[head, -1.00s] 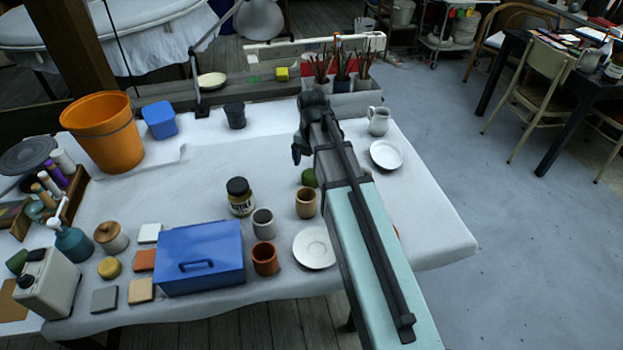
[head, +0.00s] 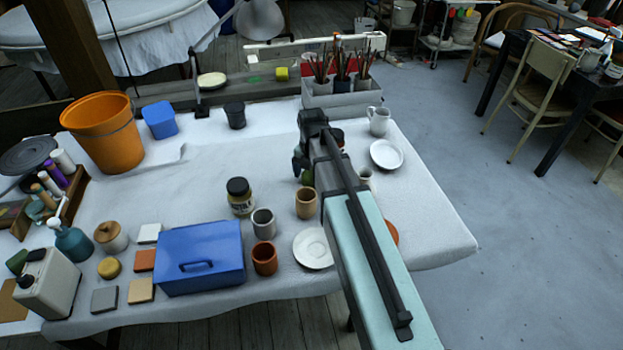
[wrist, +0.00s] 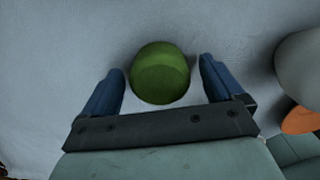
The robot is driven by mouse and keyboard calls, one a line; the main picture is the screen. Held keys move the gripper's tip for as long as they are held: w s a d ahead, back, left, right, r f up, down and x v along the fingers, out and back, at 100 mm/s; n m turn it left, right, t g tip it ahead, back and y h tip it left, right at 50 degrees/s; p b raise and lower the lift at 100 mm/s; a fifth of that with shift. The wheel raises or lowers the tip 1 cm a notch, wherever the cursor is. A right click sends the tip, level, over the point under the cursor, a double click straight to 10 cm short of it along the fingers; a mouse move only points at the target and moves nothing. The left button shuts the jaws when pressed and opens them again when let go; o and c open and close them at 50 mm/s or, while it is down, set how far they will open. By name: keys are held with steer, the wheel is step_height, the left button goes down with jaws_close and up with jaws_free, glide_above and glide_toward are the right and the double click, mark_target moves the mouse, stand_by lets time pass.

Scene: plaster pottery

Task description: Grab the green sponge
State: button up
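A rounded green object (wrist: 160,74), which looks like the green sponge, rests on the white cloth in the wrist view. In the head view only a sliver of it (head: 307,178) shows, the rest hidden behind my gripper. My gripper (wrist: 162,68) is open, with one blue finger on each side of the green object. Small gaps of cloth show between the object and both fingers. I cannot tell the gripper's height above the cloth.
A tan cup (head: 306,204) and a white saucer (head: 314,249) stand nearby. A jar (head: 240,197) is to the left, and a white plate (head: 386,155) and a pitcher (head: 378,121) are to the right. The cloth (head: 190,190) has clear room at mid-left.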

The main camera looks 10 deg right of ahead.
steer(key=c, duration=1.1)
steer(key=shift+o, duration=0.2)
